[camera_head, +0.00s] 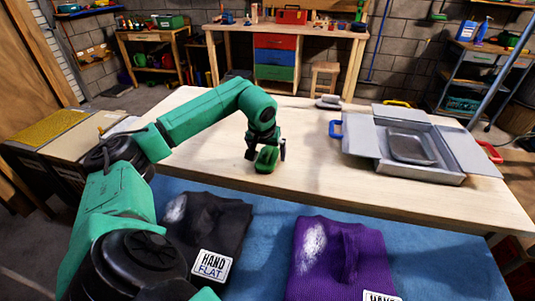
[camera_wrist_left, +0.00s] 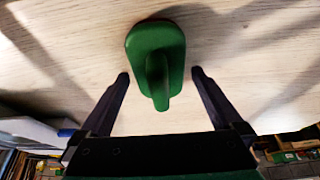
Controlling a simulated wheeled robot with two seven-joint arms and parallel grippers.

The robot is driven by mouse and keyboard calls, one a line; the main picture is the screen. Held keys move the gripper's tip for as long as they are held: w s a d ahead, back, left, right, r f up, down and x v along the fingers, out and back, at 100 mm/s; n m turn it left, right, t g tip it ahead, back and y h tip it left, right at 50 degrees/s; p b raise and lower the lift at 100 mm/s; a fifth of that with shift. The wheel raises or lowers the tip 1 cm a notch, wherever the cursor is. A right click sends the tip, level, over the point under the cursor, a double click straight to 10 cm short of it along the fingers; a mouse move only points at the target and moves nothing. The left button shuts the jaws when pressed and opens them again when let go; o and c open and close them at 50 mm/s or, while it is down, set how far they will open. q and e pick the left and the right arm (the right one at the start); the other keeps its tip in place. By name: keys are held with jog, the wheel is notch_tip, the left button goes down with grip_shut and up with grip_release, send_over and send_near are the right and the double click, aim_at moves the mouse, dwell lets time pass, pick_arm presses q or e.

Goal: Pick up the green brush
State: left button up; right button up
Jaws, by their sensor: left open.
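The green brush (camera_head: 266,159) lies on the wooden table (camera_head: 310,135), with its raised handle showing in the left wrist view (camera_wrist_left: 155,60). My left gripper (camera_head: 266,150) is right at the brush in the head view. In the left wrist view its two dark fingers (camera_wrist_left: 160,76) are spread apart, one on each side of the brush handle, with visible gaps between. Nothing is held. My right gripper does not show in either view.
An open grey box (camera_head: 455,178) with a grey tray inside stands at the table's right. A small grey item (camera_head: 328,103) lies at the far edge. Black (camera_head: 225,215) and purple (camera_head: 320,262) garments lie on a blue mat (camera_head: 430,250) in front. The table's left part is clear.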

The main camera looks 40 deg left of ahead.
aim_at(268, 148)
pick_arm(q)
jog(key=c, duration=1.4)
notch_tip(268, 148, up, 20)
jog(key=p, duration=0.4)
